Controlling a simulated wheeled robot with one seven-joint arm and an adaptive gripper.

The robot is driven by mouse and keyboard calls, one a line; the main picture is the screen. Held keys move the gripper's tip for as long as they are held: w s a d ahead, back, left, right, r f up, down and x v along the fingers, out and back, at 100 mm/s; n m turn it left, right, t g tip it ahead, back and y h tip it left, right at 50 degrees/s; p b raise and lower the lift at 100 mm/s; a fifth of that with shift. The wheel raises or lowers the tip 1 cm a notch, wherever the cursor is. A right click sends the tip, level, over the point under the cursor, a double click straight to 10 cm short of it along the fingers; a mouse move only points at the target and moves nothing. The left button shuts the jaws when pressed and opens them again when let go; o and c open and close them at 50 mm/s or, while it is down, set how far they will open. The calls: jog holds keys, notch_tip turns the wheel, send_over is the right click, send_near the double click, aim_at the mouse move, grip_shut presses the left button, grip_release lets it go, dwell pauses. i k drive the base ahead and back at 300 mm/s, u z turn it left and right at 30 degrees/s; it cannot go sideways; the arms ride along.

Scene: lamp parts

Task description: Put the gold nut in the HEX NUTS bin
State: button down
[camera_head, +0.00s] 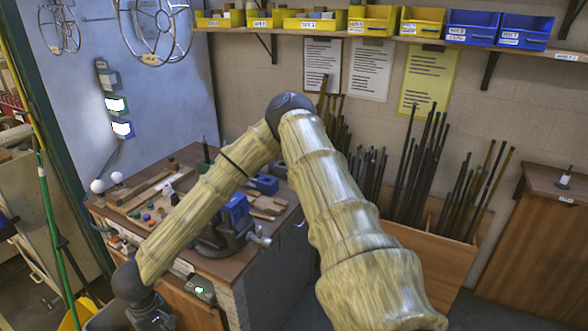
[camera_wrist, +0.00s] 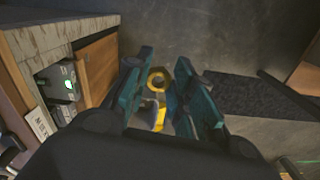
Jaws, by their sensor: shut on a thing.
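A gold nut (camera_wrist: 158,70) shows in the wrist view as a ring between the tips of my gripper (camera_wrist: 165,60). The teal fingers stand on either side of it, and my gripper is shut on the nut. Another yellow shape (camera_wrist: 161,117) shows between the fingers below it; I cannot tell what it is. In the head view my gripper hangs low at the bottom left, largely cut off, and the nut is hidden there. Small yellow bins (camera_head: 373,19) and blue bins (camera_head: 471,28) with labels stand on the wall shelf; I cannot read which one is HEX NUTS.
The workbench (camera_head: 270,262), with a vise (camera_head: 228,222) and small parts, stands behind my arm. A yellow container (camera_head: 76,314) is at the lower left. A crate of rods (camera_head: 440,262) stands right of my arm. In the wrist view the bench side (camera_wrist: 62,32) is at left, with dark floor beyond.

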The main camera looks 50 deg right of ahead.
aim_at(370, 34)
jog(key=z, duration=2.15)
jog(key=i, duration=1.55)
jog(key=u, duration=0.05)
